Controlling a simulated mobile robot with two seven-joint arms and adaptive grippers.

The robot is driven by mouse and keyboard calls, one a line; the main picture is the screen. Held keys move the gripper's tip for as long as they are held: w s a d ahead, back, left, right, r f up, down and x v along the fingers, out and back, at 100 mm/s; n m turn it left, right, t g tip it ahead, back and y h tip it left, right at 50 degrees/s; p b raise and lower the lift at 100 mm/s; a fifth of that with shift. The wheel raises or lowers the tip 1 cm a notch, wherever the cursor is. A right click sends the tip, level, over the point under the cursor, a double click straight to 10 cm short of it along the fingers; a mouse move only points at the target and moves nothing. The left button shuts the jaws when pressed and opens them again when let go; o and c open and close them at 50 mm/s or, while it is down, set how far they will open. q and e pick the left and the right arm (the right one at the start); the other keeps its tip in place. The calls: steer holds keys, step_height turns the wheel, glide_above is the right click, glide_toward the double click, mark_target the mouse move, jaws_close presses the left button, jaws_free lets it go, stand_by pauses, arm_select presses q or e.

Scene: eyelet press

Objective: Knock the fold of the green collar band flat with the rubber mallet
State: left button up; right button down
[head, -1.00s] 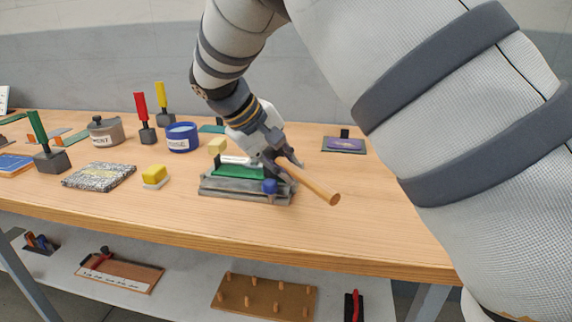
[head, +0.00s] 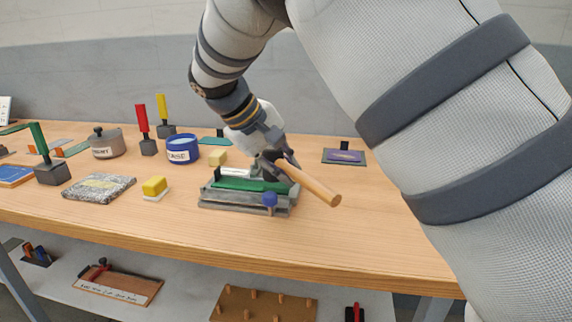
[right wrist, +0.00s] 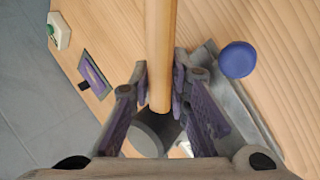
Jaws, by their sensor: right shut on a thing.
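My right gripper (head: 280,158) is shut on the wooden handle of the rubber mallet (head: 315,187). The handle's free end points toward the front right. The mallet's grey head (right wrist: 152,134) shows between and beyond the fingers in the right wrist view, close to the press. The green collar band (head: 238,184) lies along the top of the grey metal press (head: 235,204), below and left of the gripper. Its right end is partly hidden by the gripper and mallet, and its fold is too small to make out. A blue knob (head: 270,199) stands at the press's front right. My left gripper is out of view.
A yellow block (head: 154,186) and a speckled slab (head: 97,187) lie left of the press. A blue tin (head: 182,149), a grey pot (head: 106,144) and colour-handled tools stand behind them. A purple card (head: 344,157) lies at right. The table front is clear.

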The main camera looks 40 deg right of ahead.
step_height(320, 180, down, 4)
steer(key=shift+r, duration=0.25)
step_height(320, 180, up, 7)
steer(key=shift+r, duration=0.1)
stand_by(0.6)
